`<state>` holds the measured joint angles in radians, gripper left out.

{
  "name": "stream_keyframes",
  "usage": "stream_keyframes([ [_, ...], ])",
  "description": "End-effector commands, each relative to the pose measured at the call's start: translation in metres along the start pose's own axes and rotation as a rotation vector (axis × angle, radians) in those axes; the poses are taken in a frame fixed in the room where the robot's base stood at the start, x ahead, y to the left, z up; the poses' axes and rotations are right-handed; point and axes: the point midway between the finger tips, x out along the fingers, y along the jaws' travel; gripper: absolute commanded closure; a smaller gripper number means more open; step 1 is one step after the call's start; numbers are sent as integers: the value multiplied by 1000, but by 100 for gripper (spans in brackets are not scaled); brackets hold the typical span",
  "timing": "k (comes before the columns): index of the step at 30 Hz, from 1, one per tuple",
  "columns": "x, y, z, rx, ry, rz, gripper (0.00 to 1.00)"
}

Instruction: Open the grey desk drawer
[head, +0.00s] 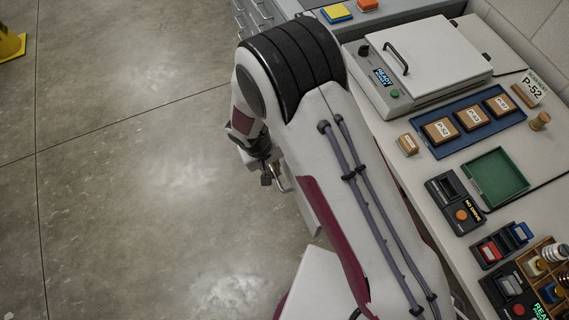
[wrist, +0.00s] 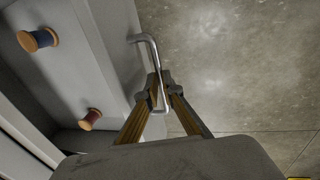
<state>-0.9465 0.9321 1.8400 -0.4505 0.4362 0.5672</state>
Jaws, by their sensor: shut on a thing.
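The grey desk drawer (wrist: 112,40) is pulled out, and its inside shows at the left of the wrist view. Its bent metal handle (wrist: 150,48) stands out from the drawer front. My gripper (wrist: 157,92) is shut on this handle, with one finger on each side of the bar. In the head view my gripper (head: 266,178) is low beside the desk at the handle (head: 281,180), and a piece of the drawer (head: 305,205) shows by my arm. My arm hides most of the drawer there.
A blue spool (wrist: 40,40) and a reddish spool (wrist: 90,119) lie in the drawer. The desk top at right holds a lidded machine (head: 430,62), a blue tray (head: 438,151) and a green tray (head: 497,177).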

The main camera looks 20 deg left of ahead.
Motion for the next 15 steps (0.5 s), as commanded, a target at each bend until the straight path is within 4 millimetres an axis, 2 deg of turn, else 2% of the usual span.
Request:
stream_keyframes([
  [13,2,-6,2,0,-4,-1,100],
  [14,2,-6,2,0,-4,-1,89],
  [15,2,-6,2,0,-4,-1,85],
])
